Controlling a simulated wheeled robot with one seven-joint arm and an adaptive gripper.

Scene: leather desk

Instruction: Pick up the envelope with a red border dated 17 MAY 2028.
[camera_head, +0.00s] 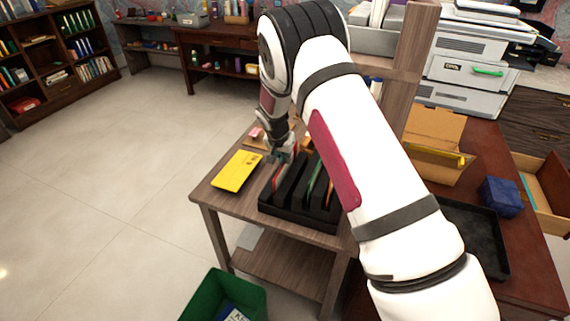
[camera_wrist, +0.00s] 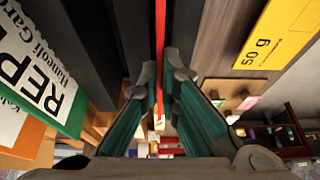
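A thin item with a red edge (camera_wrist: 160,40) stands on edge in the left part of the black slotted rack (camera_head: 298,222). A bit of its red (camera_head: 278,176) also shows in the head view. My gripper (camera_head: 280,157) points down over the left end of the rack. In the wrist view, the fingertips (camera_wrist: 160,68) are close together, one on each side of the red edge, and appear shut on it. Its face is hidden, so I cannot read any date or confirm it is the envelope.
A yellow envelope (camera_head: 237,171) lies flat on the wooden table (camera_head: 228,201), left of the rack. A green bin (camera_head: 203,296) is on the floor; a black tray (camera_head: 488,235) is at right.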

